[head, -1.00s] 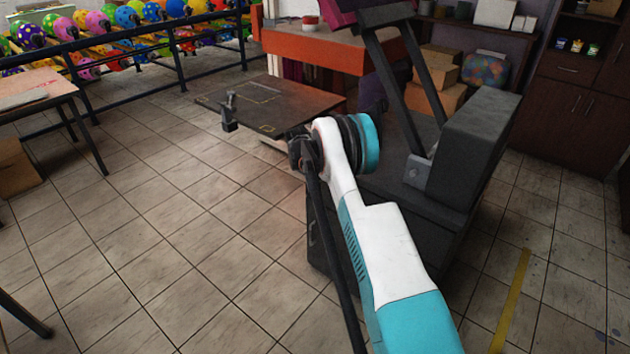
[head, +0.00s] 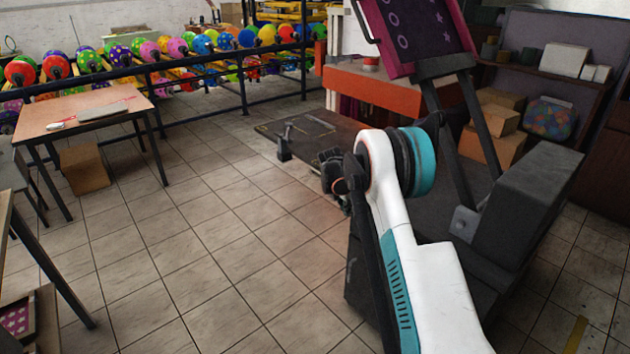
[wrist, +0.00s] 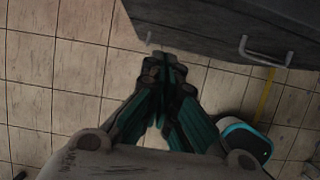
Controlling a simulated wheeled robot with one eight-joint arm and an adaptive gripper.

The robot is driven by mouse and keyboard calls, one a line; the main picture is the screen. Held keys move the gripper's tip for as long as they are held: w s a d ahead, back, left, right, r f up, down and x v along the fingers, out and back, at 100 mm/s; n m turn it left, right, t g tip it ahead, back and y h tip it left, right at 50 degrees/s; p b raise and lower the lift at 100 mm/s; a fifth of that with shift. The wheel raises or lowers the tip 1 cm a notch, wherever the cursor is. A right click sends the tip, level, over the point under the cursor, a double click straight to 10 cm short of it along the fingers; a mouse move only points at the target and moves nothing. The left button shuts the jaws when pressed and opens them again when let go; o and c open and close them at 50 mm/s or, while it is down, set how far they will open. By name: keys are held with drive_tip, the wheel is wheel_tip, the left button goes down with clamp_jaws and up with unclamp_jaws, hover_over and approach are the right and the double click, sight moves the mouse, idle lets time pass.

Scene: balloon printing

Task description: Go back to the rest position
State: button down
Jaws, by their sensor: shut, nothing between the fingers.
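My gripper (wrist: 165,68) shows in the wrist view, its dark teal-sided fingers brought together at the tips with nothing between them. It points over the tiled floor (wrist: 55,80), beside a dark cabinet body with a metal handle (wrist: 265,54). In the head view my white and teal arm (head: 405,240) rises from the bottom right to a bent joint in front of the dark printing machine (head: 525,205). I cannot make out the gripper's fingers in the head view.
The machine's dark flat table (head: 320,130) with a small clamp (head: 284,145) lies just behind my arm. A purple screen frame (head: 420,30) is tilted up above it. A wooden table (head: 85,115) stands at left, before a railing and colourful balloons. The floor between is clear.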

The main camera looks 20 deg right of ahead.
drive_tip(key=s+a+r+m+t+y, duration=0.1)
drive_tip(key=s+a+r+m, duration=0.3)
drive_tip(key=r, duration=0.5)
drive_tip(key=s+a+r+m+t, duration=0.1)
drive_tip(key=s+a+r+m, duration=0.1)
drive_tip(key=s+a+r, duration=0.4)
drive_tip(key=s+a+r+m+t+y, duration=0.15)
drive_tip(key=s+r+m, duration=0.35)
drive_tip(key=r, duration=0.6)
drive_tip(key=s+a+m, duration=0.3)
drive_tip(key=s, duration=0.7)
drive_tip(key=s+a+m+t+y, duration=0.1)
drive_tip(key=s+a+m, duration=0.3)
drive_tip(key=s, duration=0.6)
drive_tip(key=s+a+m+t, duration=0.1)
drive_tip(key=s+a+m, duration=0.3)
drive_tip(key=s, duration=0.7)
drive_tip(key=shift+y, duration=0.35)
drive_tip(key=shift+a, duration=0.1)
